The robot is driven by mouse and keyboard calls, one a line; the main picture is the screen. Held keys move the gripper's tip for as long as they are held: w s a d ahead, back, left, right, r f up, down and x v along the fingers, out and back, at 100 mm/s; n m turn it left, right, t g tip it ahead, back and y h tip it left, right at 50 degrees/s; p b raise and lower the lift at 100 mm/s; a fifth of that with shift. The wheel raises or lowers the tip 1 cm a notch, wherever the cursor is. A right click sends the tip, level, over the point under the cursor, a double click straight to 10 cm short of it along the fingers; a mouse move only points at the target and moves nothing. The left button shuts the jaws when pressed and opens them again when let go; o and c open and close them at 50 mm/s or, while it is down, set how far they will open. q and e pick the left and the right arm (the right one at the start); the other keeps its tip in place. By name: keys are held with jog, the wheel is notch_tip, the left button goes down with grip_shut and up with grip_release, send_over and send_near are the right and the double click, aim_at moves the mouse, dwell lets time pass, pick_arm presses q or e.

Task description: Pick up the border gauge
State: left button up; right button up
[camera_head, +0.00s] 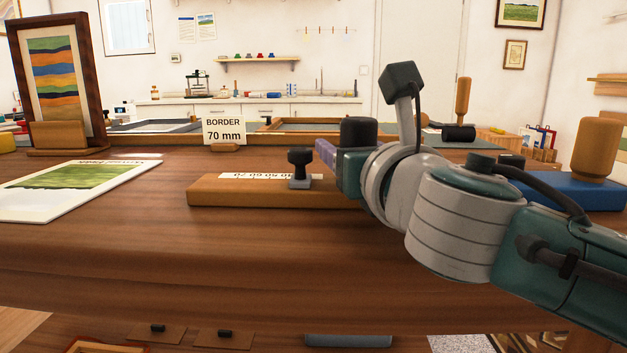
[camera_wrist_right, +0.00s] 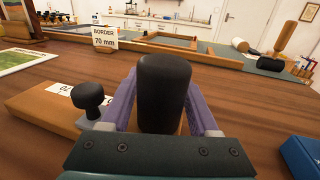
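The border gauge (camera_head: 235,195) is a long wooden block with a numbered white strip and a small dark knob, lying on the brown workbench. A thick black upright handle (camera_head: 358,131) stands at its right end; it fills the middle of the right wrist view (camera_wrist_right: 164,92). My right gripper (camera_head: 338,155) is at this handle, its purple fingers one on each side (camera_wrist_right: 163,85). The handle hides the fingertips, so I cannot tell whether they press on it. The block appears to rest on the bench. My left gripper is not in view.
A sign reading "BORDER 70 mm" (camera_head: 224,130) stands behind the gauge. A green landscape print (camera_head: 75,188) lies at left, before a framed striped picture (camera_head: 57,75). A blue block with a wooden handle (camera_head: 590,190) is at right. Bench in front of the gauge is clear.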

jog(key=c, duration=0.9)
grip_shut()
jog(key=shift+r, duration=0.1)
notch_tip(320, 180, up, 20)
jog(key=p, duration=1)
